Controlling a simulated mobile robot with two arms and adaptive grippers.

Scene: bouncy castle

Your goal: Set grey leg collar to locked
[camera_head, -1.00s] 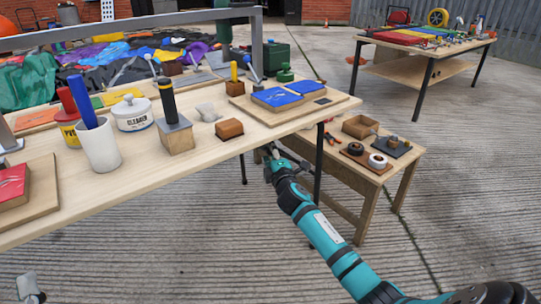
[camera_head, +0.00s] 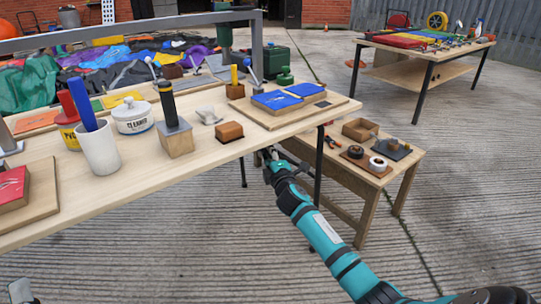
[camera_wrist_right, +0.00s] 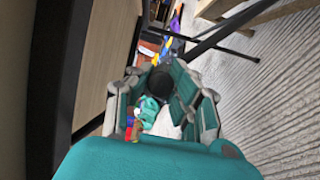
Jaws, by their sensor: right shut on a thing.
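My right gripper (camera_head: 270,158) is below the front edge of the long wooden table, near its right-hand legs. In the right wrist view its fingers close around a dark round part (camera_wrist_right: 161,82). I cannot tell whether this part is the grey leg collar, and no collar can be made out clearly elsewhere. The collar's setting cannot be read. A small grey piece of my left gripper (camera_head: 20,290) seems to show at the lower left corner of the head view; its jaws cannot be judged.
The long table (camera_head: 225,160) carries a white cup (camera_head: 98,150), a cleaner tin (camera_head: 133,116) and blue pads (camera_head: 277,100). A low wooden table (camera_head: 345,176) with tape rolls stands right of my gripper. Open concrete ground lies in front.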

